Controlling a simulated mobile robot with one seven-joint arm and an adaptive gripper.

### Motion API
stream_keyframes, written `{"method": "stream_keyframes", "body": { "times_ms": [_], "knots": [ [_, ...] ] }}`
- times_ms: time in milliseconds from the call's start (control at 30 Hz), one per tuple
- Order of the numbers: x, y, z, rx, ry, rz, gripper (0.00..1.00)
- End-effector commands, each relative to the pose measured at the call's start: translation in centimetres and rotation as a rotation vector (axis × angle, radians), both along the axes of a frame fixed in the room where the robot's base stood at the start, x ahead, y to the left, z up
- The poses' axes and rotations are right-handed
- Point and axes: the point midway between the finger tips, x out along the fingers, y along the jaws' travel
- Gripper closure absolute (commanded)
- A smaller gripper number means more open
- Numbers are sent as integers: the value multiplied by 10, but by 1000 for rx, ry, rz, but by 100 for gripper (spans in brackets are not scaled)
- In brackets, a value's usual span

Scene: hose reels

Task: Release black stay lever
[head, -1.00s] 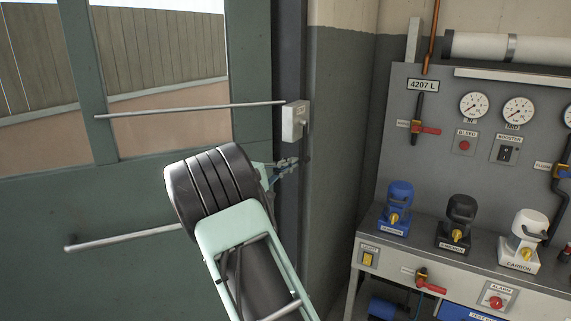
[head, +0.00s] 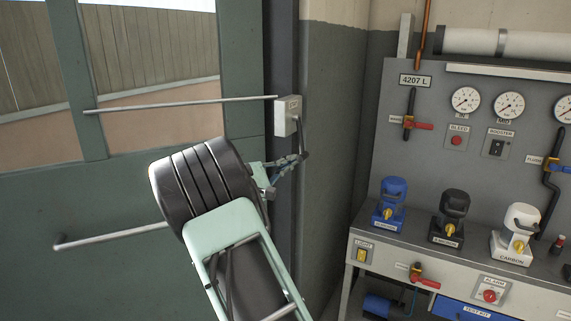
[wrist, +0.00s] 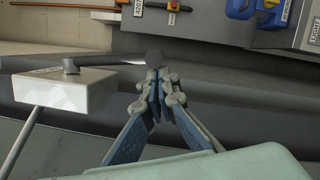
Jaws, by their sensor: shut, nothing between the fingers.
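The black stay lever (head: 302,138) comes off a light grey box (head: 287,116) on the door's frame edge and hangs down on its right. In the wrist view the lever (wrist: 110,60) runs from the grey box (wrist: 65,91) to a dark round knob (wrist: 153,57). My gripper (head: 298,161) is by the lever's lower end, partly hidden behind my arm in the head view. In the wrist view my gripper (wrist: 157,78) is shut, with its fingertips right at the knob and nothing between them. Whether they touch it I cannot tell.
A green door (head: 100,190) with windows and a long handle bar (head: 110,237) fills the left. A thin rod (head: 180,104) runs across to the box. At the right a grey panel (head: 440,100) with gauges stands over a bench (head: 410,248) with valves and coloured pump units.

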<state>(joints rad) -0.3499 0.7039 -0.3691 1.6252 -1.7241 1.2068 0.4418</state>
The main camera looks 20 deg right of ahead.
Motion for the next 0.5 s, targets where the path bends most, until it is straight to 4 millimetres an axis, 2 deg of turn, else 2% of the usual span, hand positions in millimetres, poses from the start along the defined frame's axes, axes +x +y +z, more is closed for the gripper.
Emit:
{"method": "stream_keyframes", "body": {
  "times_ms": [267,500],
  "knots": [
    [-25,-19,0,-152,195,-1,100],
    [-47,-37,11,-291,376,-3,100]
  ]
}}
